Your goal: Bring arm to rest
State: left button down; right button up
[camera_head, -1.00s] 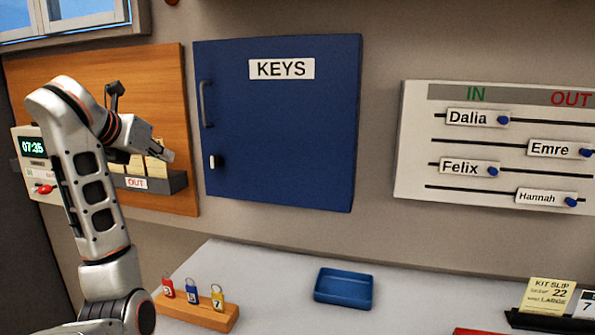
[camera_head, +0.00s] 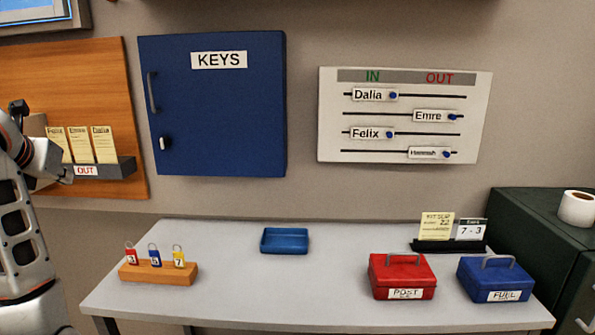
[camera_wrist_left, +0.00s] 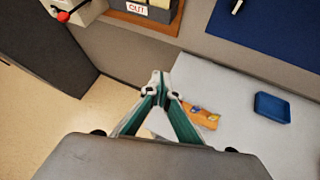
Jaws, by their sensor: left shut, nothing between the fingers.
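My left arm stands upright at the left edge of the head view, partly cut off by the frame. Its gripper (camera_head: 66,174) is in front of the wooden board, by the OUT card rack (camera_head: 108,170). In the left wrist view the gripper's fingers (camera_wrist_left: 160,80) come together at the tips with nothing between them. They are above the floor and the desk's left end. My right gripper is in neither view now.
The desk (camera_head: 330,290) carries a key stand (camera_head: 158,274), a blue tray (camera_head: 285,241), a red POST box (camera_head: 402,278) and a blue FUEL box (camera_head: 496,279). A closed blue KEYS cabinet (camera_head: 215,110) and an IN/OUT board (camera_head: 405,115) hang on the wall. A dark cabinet (camera_head: 540,230) stands at right.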

pick_arm(q)
jog(key=s+a+f+n+g+y, duration=0.1)
jog(key=a+f+g+y, duration=0.2)
jog(key=a+f+y, duration=0.3)
jog(key=s+a+f+g+y, duration=0.2)
jog(key=s+a+g+y, duration=0.2)
jog(key=s+a+y, duration=0.3)
jog(key=d+f+m+t+y, duration=0.1)
jog(key=d+m+t, duration=1.4)
jog(key=d+m, duration=0.3)
jog(key=d+f+m+t+h, duration=0.4)
jog(key=d+f+m+h, duration=1.2)
jog(key=m+h, duration=0.1)
jog(key=s+d+f+m+g+h, duration=0.2)
jog(key=d+f+m, duration=0.15)
jog(key=f, duration=0.45)
jog(key=s+d+f+m+g+h, duration=0.2)
jog(key=d+f+g, duration=0.15)
jog(key=f, duration=0.35)
jog(key=s+d+f+m+g, duration=0.3)
jog(key=s+f+g, duration=0.3)
jog(key=s+f, duration=0.9)
notch_tip(320, 180, down, 3)
jog(key=shift+d+r, duration=0.15)
jog(key=shift+d, duration=0.15)
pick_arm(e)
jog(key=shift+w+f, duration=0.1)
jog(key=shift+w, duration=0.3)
